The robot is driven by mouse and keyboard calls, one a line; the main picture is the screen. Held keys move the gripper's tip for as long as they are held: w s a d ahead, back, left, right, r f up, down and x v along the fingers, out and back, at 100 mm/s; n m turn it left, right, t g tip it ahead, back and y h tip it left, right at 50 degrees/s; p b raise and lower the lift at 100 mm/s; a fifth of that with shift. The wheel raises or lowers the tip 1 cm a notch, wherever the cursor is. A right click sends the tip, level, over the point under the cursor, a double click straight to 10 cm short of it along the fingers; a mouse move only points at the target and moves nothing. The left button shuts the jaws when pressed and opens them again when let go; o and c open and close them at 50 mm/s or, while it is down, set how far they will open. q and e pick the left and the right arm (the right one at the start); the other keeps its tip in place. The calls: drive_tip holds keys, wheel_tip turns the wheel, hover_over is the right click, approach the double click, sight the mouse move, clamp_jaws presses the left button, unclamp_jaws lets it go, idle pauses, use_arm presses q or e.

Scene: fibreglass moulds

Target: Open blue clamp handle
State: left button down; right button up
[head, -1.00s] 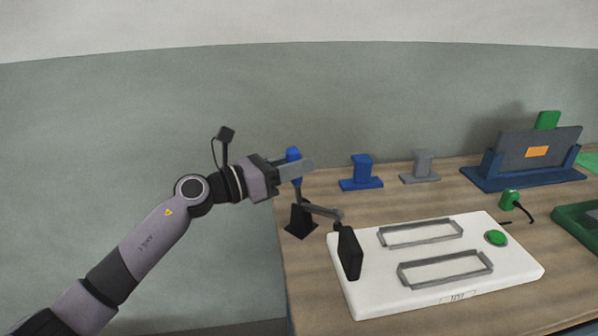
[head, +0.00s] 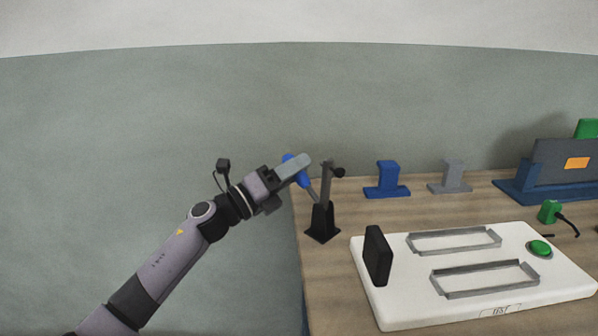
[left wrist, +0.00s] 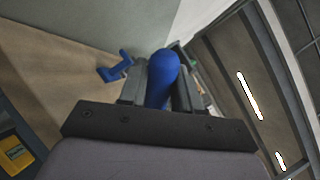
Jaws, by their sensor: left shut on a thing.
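The blue clamp handle (head: 297,172) is between the fingers of my left gripper (head: 297,168), at the left edge of the table. In the left wrist view the rounded blue handle (left wrist: 163,75) sits between both fingers, and the gripper is shut on it. The clamp's black base (head: 322,222) stands on the table. Its grey arm (head: 326,186) points upward, with a dark knob (head: 338,172) at the top right. The handle tilts up and left from the base. My right gripper is not in view.
A white test board (head: 470,307) with two grey frames, a black upright block (head: 377,256) and a green button (head: 540,248) lies right of the clamp. Blue (head: 387,180) and grey (head: 455,176) stands are behind it. A dark panel in a blue holder (head: 540,192) is at the back right.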

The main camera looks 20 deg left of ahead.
use_arm(q)
drive_tip(key=shift+a+f+n, duration=0.15)
drive_tip(key=shift+f+n, duration=0.15)
drive_tip(key=shift+n, duration=0.2)
drive_tip(key=c, duration=0.9)
unclamp_jaws()
drive_tip(key=shift+o, duration=0.2)
drive_tip(key=b+v, duration=0.1)
drive_tip(key=v, duration=0.6)
